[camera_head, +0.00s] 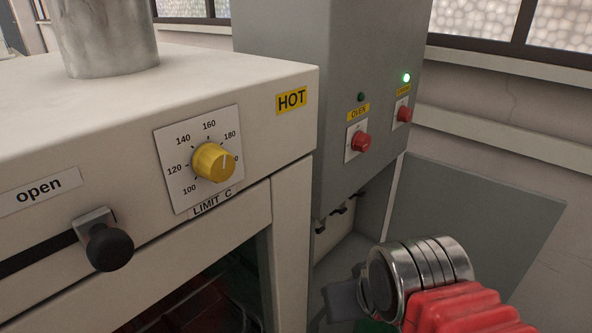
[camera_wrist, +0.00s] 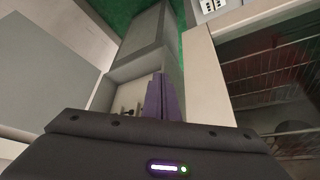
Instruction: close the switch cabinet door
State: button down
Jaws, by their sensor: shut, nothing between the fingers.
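The switch cabinet (camera_head: 300,110) is a tall grey box in the middle of the head view. Its lower compartment is open, with small dark hooks inside. The flat grey door (camera_head: 480,225) stands swung open to the right of that opening. In the wrist view, the picture is turned over, with the door (camera_wrist: 45,95) on the left and the cabinet (camera_wrist: 140,50) in the centre. My gripper (camera_wrist: 160,78) shows there as purple fingers, shut and empty, in front of the cabinet opening. I see no clear contact with the door. My wrist partly hides the gripper in the head view.
A cream oven (camera_head: 110,130) with a yellow limit knob (camera_head: 213,162) and a black handle (camera_head: 109,247) stands close on the left. A metal cylinder (camera_head: 105,38) is on top. Red knobs and a lit green lamp (camera_head: 406,78) are on the cabinet front. A wall stands behind.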

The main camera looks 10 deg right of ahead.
aim_at(502, 227)
jog(key=k, duration=1.3)
jog(key=z, duration=0.45)
jog(key=i, duration=0.65)
jog(key=z, duration=0.5)
jog(key=i, duration=1.15)
jog(key=u, duration=0.4)
